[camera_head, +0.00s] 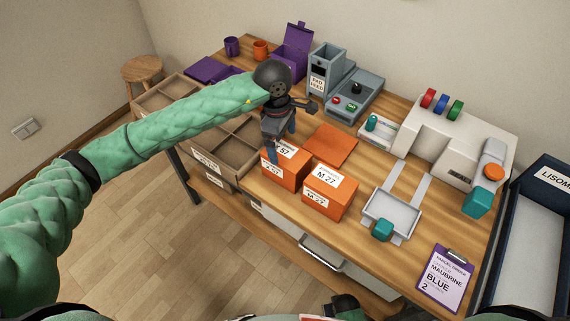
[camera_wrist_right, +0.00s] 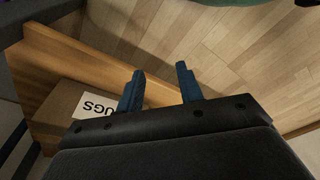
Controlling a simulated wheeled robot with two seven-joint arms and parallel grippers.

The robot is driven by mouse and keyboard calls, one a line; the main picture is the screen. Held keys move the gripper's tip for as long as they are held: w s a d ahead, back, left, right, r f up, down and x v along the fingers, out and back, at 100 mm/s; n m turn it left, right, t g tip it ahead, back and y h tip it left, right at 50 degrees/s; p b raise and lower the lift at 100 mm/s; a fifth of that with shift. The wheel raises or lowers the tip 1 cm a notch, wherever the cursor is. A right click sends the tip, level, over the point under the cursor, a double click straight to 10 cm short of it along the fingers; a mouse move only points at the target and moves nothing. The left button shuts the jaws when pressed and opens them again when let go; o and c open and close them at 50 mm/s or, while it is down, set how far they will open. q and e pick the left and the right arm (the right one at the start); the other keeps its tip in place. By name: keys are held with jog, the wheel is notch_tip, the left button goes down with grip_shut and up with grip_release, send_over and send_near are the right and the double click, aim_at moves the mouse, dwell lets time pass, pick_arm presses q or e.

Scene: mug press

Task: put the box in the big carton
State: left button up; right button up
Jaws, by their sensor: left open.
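Two orange boxes stand side by side near the front of the table, the left one labelled 57 (camera_head: 284,177) and the right one M 27 (camera_head: 318,207). My left gripper (camera_head: 279,153) is open, pointing down at the top of the left orange box; whether it touches is unclear. A brown divided carton (camera_head: 238,178) stands left of the boxes, its visible compartments looking empty. My right gripper (camera_wrist_right: 160,88) is open and empty in the right wrist view, above a cardboard surface labelled "UGS" (camera_wrist_right: 62,108). I cannot tell which of these is the big carton.
An orange flat panel (camera_head: 331,144) lies behind the boxes. A grey machine (camera_head: 345,92), a white press (camera_head: 440,140) and a tray (camera_head: 391,210) fill the table's middle and right. A clipboard (camera_head: 444,279) lies front right. A dark-blue bin (camera_head: 524,225) stands at the right edge.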

aim_at(286, 153)
pick_arm(q)
jog(key=shift+m, duration=1.2)
jog(key=shift+s+f, duration=0.1)
jog(key=shift+f, duration=0.1)
jog(key=shift+d+f+p, duration=0.1)
jog(key=shift+f+p, duration=0.5)
jog(key=shift+f, duration=0.45)
jog(key=f+p, duration=0.1)
jog(key=f, duration=0.1)
jog(key=d+f+p, duration=0.1)
jog(key=f+p, duration=0.1)
jog(key=shift+s, duration=0.1)
jog(key=shift+f+p, duration=0.3)
jog(key=shift+f, duration=0.3)
pick_arm(e)
jog(key=s+d+f, duration=0.3)
jog(key=s+f, duration=0.1)
jog(key=f, duration=0.5)
jog(key=shift+d+f+t, duration=0.2)
jog(key=shift+d+t, duration=0.2)
jog(key=shift+w, duration=0.1)
pick_arm(q)
jog(key=c, duration=1.3)
pick_arm(e)
jog(key=shift+d, duration=0.1)
pick_arm(q)
jog(key=shift+r, duration=0.1)
